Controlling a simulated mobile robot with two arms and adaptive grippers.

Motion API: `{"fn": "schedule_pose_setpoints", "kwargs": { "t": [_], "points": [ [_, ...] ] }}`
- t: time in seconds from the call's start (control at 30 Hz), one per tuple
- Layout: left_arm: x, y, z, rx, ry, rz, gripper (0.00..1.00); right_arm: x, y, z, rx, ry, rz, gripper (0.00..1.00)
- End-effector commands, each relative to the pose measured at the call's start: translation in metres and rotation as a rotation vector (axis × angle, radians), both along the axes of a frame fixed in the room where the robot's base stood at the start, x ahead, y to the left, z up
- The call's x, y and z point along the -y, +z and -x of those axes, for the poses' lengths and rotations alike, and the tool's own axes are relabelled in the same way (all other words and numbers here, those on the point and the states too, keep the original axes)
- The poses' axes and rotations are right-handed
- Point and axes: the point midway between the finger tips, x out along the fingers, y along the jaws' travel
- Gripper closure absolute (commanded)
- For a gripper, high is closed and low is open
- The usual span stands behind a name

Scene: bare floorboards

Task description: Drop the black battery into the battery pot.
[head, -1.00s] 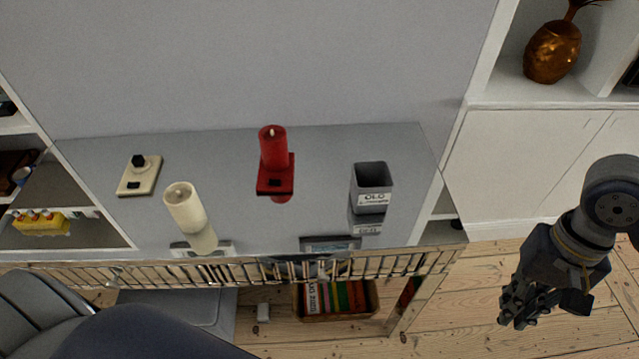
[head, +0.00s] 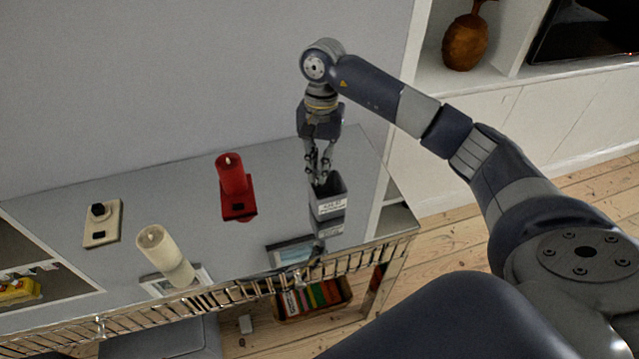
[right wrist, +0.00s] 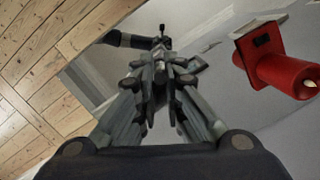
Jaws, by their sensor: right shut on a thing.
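The battery pot (head: 329,196), a grey open box with a white label, stands upright near the right end of the glossy shelf top. My right gripper (head: 319,178) points down at the pot's open mouth, its fingertips at about the rim. In the right wrist view the fingers (right wrist: 157,72) are closed in together. My left gripper is out of view.
A red candle (head: 231,174) on a red holder stands left of the pot. Farther left are a cream candle (head: 160,250) and a cream plate (head: 101,229) with a black knob. Picture frames lie near the metal-railed front edge (head: 240,295). A wall rises behind.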

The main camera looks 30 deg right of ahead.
Motion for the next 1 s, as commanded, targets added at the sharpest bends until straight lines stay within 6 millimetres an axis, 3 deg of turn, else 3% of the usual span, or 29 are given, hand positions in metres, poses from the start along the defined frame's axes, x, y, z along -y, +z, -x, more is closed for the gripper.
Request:
{"fn": "schedule_pose_setpoints", "kwargs": {
  "t": [0.03,0.13,0.27,0.7,1.0],
  "points": [
    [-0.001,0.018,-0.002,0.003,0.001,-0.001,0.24,0.015,0.006,-0.004,-0.008,-0.077,-0.001,1.0],
    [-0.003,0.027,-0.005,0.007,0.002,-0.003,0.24,0.036,0.001,-0.01,-0.006,-0.188,0.0,1.0],
    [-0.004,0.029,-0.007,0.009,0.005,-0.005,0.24,0.049,-0.006,-0.013,-0.002,-0.255,0.0,1.0],
    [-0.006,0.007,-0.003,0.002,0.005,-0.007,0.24,0.051,-0.054,-0.013,0.001,-0.262,0.0,1.0],
    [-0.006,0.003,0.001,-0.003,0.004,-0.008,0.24,0.051,-0.066,-0.013,0.002,-0.26,0.0,1.0]
  ]
}}
